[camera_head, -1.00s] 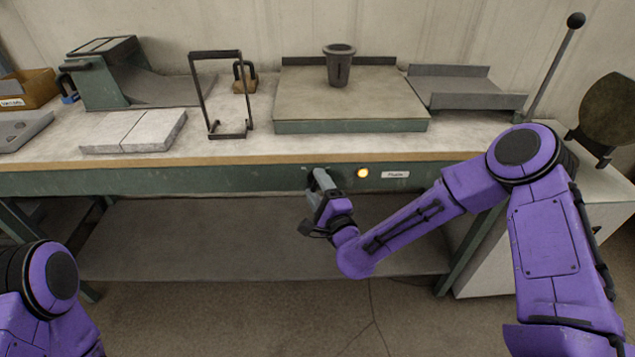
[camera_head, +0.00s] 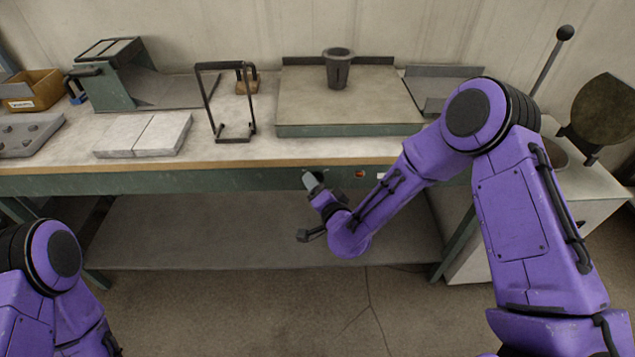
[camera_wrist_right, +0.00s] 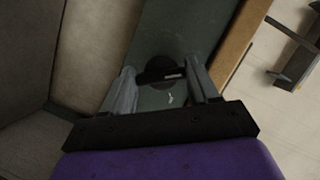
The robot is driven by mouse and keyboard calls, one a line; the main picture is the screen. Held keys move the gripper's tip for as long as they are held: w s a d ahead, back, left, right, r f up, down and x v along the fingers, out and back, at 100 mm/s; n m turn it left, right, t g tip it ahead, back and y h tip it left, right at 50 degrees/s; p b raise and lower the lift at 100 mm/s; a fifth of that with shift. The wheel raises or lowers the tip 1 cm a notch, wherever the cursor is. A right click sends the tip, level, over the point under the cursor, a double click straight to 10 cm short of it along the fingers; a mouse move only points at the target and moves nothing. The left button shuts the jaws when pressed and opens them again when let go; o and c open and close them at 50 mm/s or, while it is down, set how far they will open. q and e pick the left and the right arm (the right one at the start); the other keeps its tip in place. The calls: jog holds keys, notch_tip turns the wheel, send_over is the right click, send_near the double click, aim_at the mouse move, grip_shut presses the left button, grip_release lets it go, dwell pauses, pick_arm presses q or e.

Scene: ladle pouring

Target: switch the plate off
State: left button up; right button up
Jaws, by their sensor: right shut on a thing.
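The plate (camera_head: 350,108) is a broad flat slab with a green front edge on the bench, with a dark grey cup (camera_head: 338,72) standing on it. Its indicator lamp (camera_head: 360,174) on the green front panel is unlit, a dull orange-red. A white label (camera_head: 381,176) beside it is mostly hidden by my right arm. My right gripper (camera_head: 309,180) is at the panel, left of the lamp. In the right wrist view, its two fingers (camera_wrist_right: 160,78) are around a dark round knob (camera_wrist_right: 158,68) with a pale mark, shut on it. My left gripper is out of view.
A black wire stand (camera_head: 235,138), pale slabs (camera_head: 145,137) and a green machine (camera_head: 105,85) stand left on the bench. A grey tray (camera_head: 430,90) lies right of the plate. A lower shelf (camera_head: 200,235) runs below.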

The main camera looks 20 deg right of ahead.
jog(key=shift+n+g+h+p, duration=0.35)
jog(key=shift+n+p, duration=0.25)
jog(key=shift+n, duration=0.2)
jog(key=o, duration=1.1)
jog(key=shift+c, duration=0.2)
jog(key=b+v, duration=0.1)
jog(key=v, duration=0.9)
jog(key=shift+s, duration=0.25)
jog(key=shift+a+r, duration=0.1)
